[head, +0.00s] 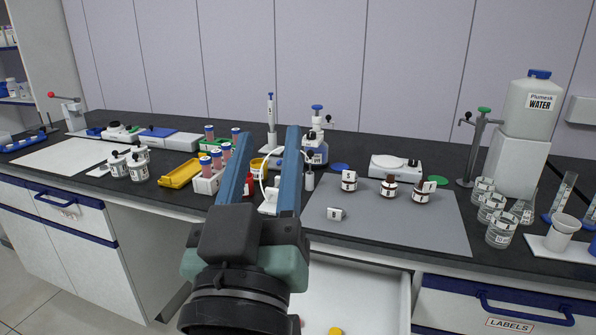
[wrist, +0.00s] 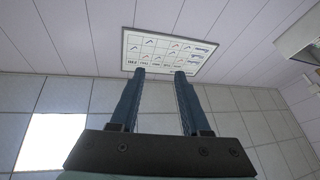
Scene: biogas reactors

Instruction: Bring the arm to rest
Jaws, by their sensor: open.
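My gripper (head: 264,140) shows in the middle of the head view, with its two blue fingers apart and nothing between them. It is raised in front of the bench, and the fingers hide part of the bench top behind them. In the wrist view, the gripper (wrist: 160,72) points at a wall with a framed chart (wrist: 168,52). The fingers are apart and empty there too.
The dark bench (head: 340,150) carries a grey mat (head: 430,225) with small brown bottles, beakers (head: 502,230), a water container (head: 529,107), a yellow tray (head: 180,173) and tube racks (head: 208,185). An open white drawer (head: 365,290) juts out below the bench, right of my gripper.

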